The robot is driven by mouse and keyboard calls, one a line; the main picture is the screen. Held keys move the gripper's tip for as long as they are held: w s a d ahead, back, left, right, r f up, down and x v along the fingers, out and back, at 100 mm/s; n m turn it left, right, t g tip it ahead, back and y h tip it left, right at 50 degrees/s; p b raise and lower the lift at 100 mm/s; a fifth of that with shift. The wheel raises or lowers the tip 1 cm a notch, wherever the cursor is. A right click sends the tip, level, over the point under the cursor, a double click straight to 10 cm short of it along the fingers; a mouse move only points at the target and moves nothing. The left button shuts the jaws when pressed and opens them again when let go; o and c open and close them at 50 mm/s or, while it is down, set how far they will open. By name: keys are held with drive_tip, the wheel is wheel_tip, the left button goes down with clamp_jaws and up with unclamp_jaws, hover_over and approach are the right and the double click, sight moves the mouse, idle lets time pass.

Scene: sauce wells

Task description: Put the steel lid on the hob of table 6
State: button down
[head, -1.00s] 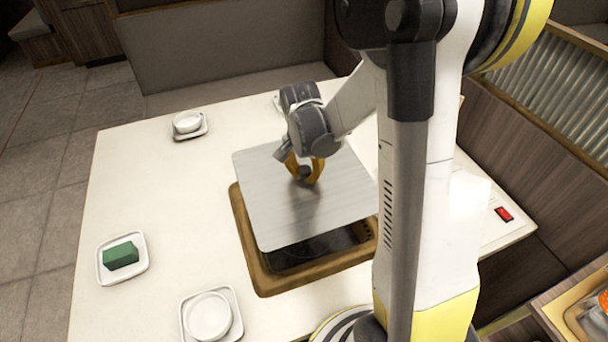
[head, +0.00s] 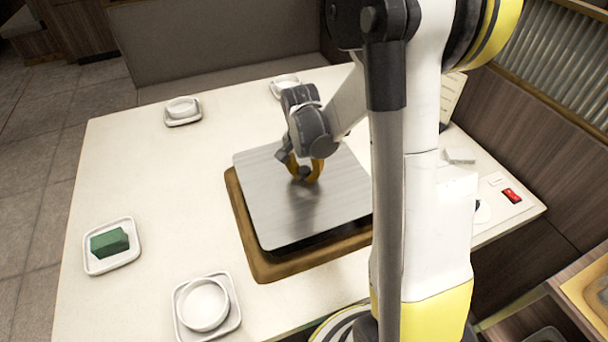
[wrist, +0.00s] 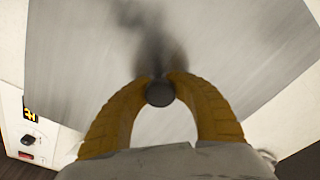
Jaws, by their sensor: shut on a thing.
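The steel lid (head: 290,215) is a flat, square, brushed metal plate with a dark knob at its middle. My gripper (head: 305,174) is shut on that knob from above. In the wrist view my gripper (wrist: 160,88) has its two yellow fingers closed around the dark knob, with the steel lid (wrist: 220,50) spread out below. The lid lies over the hob, which sits in a wooden frame (head: 262,268) in the table top. The frame shows along the left and front edges of the lid.
The white table (head: 110,180) carries a dish with a green block (head: 110,242), a plate with a white bowl at the front (head: 204,304) and another at the back left (head: 182,110). A red switch (head: 512,195) is at the right edge. The table's left side has free room.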

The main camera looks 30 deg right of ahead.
sight(305, 169)
drive_tip(key=shift+f+b, duration=2.1)
drive_tip(key=shift+f, duration=0.95)
drive_tip(key=shift+f, duration=0.35)
drive_tip(key=shift+c, duration=2)
unclamp_jaws()
drive_tip(key=shift+r, duration=0.1)
drive_tip(key=shift+r+p, duration=4)
drive_tip(key=shift+r, duration=1.5)
drive_tip(key=shift+f, duration=0.1)
